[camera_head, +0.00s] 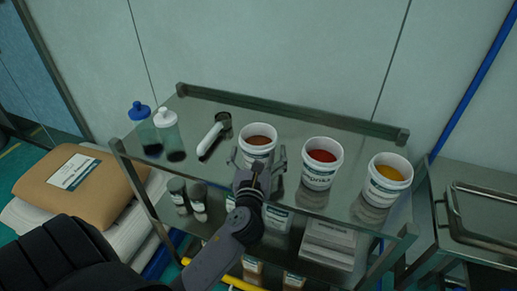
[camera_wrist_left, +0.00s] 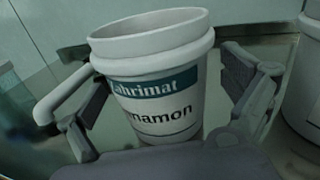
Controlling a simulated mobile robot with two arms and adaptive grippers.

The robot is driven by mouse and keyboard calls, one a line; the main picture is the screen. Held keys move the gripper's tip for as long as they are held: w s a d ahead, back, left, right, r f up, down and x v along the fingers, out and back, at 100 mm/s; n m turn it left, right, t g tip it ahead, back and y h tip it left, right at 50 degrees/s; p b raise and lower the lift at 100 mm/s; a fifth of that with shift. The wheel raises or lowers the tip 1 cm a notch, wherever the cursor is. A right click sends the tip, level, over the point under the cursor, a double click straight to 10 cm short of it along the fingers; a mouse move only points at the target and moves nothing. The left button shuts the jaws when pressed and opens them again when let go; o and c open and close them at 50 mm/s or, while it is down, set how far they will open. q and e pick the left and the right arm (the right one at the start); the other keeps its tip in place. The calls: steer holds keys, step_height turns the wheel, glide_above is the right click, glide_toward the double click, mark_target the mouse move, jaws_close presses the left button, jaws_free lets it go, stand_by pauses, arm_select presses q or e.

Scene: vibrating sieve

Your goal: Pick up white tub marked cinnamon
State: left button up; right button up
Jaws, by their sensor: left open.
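The white tub marked cinnamon (camera_head: 258,138) stands upright on the top shelf of a metal rack, with brown powder inside. In the left wrist view the tub (camera_wrist_left: 160,85) shows a teal band and part of the word "cinnamon". My left gripper (camera_head: 260,158) is open, with one finger on each side of the tub. In the left wrist view the left gripper (camera_wrist_left: 165,115) has its fingers left and right of the tub, with a gap visible at the right. The tub's lower part is hidden by the gripper. My right gripper is not in view.
A tub with red powder (camera_head: 320,168) and one with yellow powder (camera_head: 386,183) stand to the right. The metal shelf (camera_head: 240,105) has a raised back edge. Boxes (camera_head: 328,242) sit on the shelf below.

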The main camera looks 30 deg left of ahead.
arm_select(q)
steer(key=shift+w+a, duration=0.2)
steer(key=shift+w, duration=0.25)
steer(key=shift+s, duration=0.1)
steer(key=shift+c, duration=0.2)
steer(key=shift+c, duration=0.7)
steer(key=c, duration=1.2)
steer(key=shift+c, duration=0.5)
steer(key=shift+r, duration=0.1)
